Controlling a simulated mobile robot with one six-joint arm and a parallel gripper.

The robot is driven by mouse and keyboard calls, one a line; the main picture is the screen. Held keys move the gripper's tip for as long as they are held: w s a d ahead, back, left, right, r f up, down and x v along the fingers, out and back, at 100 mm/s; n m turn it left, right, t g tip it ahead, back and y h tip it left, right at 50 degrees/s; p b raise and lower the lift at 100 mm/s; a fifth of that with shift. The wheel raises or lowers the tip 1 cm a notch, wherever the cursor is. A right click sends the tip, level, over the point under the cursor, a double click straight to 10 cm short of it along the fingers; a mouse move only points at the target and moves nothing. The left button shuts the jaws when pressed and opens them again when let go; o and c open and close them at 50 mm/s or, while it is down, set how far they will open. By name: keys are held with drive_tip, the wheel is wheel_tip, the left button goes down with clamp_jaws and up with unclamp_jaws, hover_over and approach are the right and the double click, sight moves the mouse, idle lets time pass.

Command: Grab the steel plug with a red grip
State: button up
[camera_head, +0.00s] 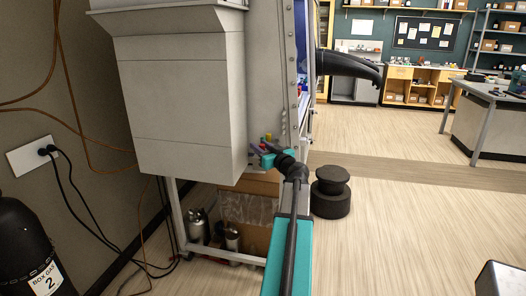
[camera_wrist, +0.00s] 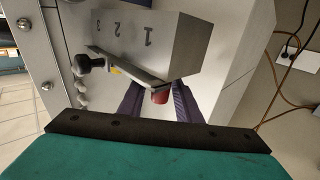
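A rounded red grip (camera_wrist: 160,96) shows in the wrist view at the near end of a flat steel strip or ledge (camera_wrist: 128,69). The steel part of the plug cannot be made out. My gripper (camera_wrist: 158,92) is open, its two dark fingers apart on either side of the red grip in the picture. I see gaps beside the grip and no clear contact; the depth between them is hard to judge. In the head view my gripper (camera_head: 263,151) is at the lower right corner of the pale box, with a small red spot by its fingers.
A pale block marked 1, 2, 3 (camera_wrist: 150,38) and a black knob (camera_wrist: 90,64) sit close to my fingers. The big pale cabinet (camera_head: 180,95) stands left of my arm. A black stool-like object (camera_head: 331,193) stands on the floor at right, with open floor beyond.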

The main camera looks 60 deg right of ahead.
drive_tip(key=x, duration=0.2)
drive_tip(key=shift+w+d+f, duration=0.1)
drive_tip(key=shift+w+f, duration=0.15)
drive_tip(key=shift+w, duration=0.1)
drive_tip(key=shift+s+r, duration=0.1)
drive_tip(key=shift+s, duration=0.2)
clamp_jaws()
drive_tip(key=shift+r, duration=0.1)
